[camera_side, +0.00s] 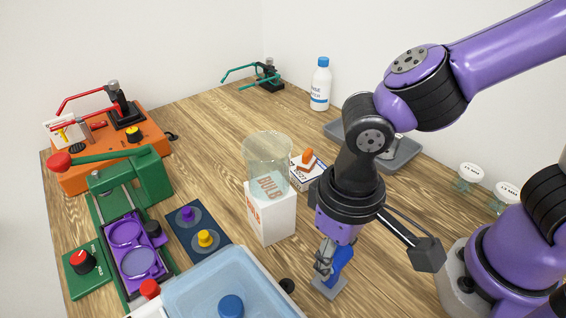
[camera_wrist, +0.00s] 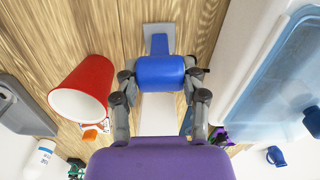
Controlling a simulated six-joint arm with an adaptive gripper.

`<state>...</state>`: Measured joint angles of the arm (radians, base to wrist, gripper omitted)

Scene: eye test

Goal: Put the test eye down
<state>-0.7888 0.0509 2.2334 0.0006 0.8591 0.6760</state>
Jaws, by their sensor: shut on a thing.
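My gripper (camera_side: 328,262) points down near the front of the table, right of the light-blue bin. It is shut on a blue rounded piece with a grey flat foot, which I take to be the test eye (camera_side: 343,257). In the wrist view the test eye (camera_wrist: 160,72) lies crosswise between the two fingers (camera_wrist: 160,88), its grey foot beyond it. In the side view the fingers partly hide it. The foot is close to the wooden table; I cannot tell whether it touches.
A white box (camera_side: 270,215) with a clear cup (camera_side: 268,150) stands left of my gripper. The light-blue bin (camera_side: 200,290) is at the front. A green press (camera_side: 130,180) and dark pad (camera_side: 185,232) stand left. The wrist view shows a red cup (camera_wrist: 88,82).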

